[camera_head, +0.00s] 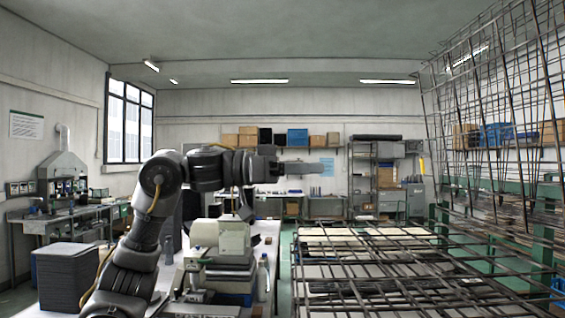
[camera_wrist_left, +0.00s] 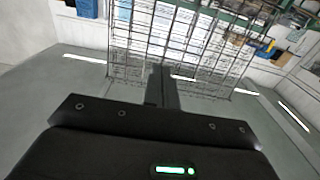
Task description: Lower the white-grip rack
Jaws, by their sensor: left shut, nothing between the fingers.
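A wire rack (camera_head: 490,110) stands raised and tilted at the right, its bars reaching up to the ceiling line. Another wire rack (camera_head: 400,270) lies flat, low in the middle right. I cannot make out a white grip on either one. My left gripper (camera_head: 322,168) is shut and empty, held up in the air left of the raised rack and pointing right. In the left wrist view the shut fingers (camera_wrist_left: 163,85) show in front of a wire grid (camera_wrist_left: 185,45), apparently with a gap between them. My right gripper is not in view.
A white table (camera_head: 268,230) at the left holds boxes, a bottle (camera_head: 263,278) and a dark stack (camera_head: 67,277). Green posts (camera_head: 440,215) stand by the raised rack. Shelves (camera_head: 376,180) are at the back. The air around my left gripper looks clear.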

